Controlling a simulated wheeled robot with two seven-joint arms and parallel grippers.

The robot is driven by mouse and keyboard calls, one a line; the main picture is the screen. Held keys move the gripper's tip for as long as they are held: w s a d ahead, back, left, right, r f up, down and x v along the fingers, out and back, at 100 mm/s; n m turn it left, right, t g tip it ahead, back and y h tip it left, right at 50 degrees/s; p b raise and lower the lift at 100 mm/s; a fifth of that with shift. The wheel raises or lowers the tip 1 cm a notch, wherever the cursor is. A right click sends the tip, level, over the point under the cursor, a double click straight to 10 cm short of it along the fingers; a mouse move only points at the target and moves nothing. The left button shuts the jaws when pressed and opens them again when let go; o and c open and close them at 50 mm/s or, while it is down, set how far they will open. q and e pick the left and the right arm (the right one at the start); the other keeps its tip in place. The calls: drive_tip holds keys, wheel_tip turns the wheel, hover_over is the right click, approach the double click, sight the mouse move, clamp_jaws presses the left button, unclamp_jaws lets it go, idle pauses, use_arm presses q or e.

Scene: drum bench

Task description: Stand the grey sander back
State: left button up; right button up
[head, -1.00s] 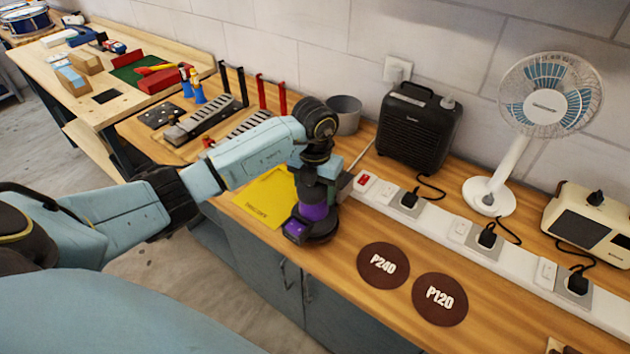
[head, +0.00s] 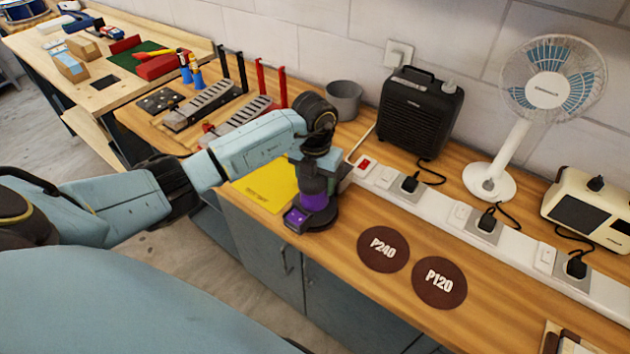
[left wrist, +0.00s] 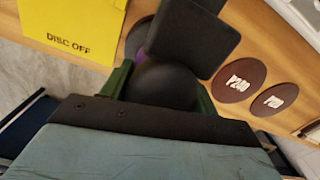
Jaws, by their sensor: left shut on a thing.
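A sander (head: 315,199) with a dark grey top, a purple body and a round dark base is upright at the bench's front side, beside the right edge of a yellow sheet (head: 262,190). My left gripper (head: 316,163) is above it and shut on its upper part, hiding much of the top. In the left wrist view, green fingers (left wrist: 162,90) flank the sander's dark rounded top (left wrist: 165,82); the yellow sheet reads "DISC OFF". I cannot tell whether the base touches the bench. My right gripper is out of view.
Brown discs P240 (head: 383,249) and P120 (head: 439,282) lie right of the sander. A white power strip (head: 450,217) runs behind them. A black heater (head: 418,112), fan (head: 545,90) and grey pot (head: 343,100) stand farther back. Slotted racks (head: 200,106) are at left.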

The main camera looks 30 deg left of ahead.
use_arm(q)
drive_tip(key=o, duration=0.8)
drive_tip(key=shift+s+d+f, duration=0.1)
drive_tip(key=shift+s+f, duration=0.25)
drive_tip(key=shift+f, duration=0.25)
drive_tip(key=o, duration=0.4)
drive_tip(key=shift+w, duration=0.25)
drive_tip(key=shift+r, duration=0.1)
drive_tip(key=shift+r, duration=0.1)
drive_tip(key=shift+r, duration=0.2)
wheel_tip(320, 180, up, 13)
drive_tip(key=shift+f+b, duration=0.1)
drive_tip(key=shift+b, duration=0.25)
